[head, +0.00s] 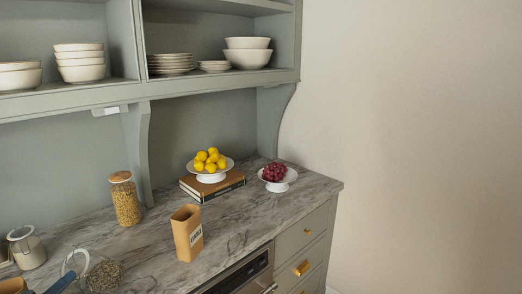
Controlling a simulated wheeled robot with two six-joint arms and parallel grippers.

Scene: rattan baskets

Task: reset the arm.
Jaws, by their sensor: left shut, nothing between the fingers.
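My right gripper is not in view.
On the grey marble counter (150,252) stand a tan vanilla box (187,234), a lidded jar (126,203), a pale jar (27,248), yellow fruit (210,159) on a stand over books (192,190), and a grape bowl (277,186). Shelves with dishes hang above.

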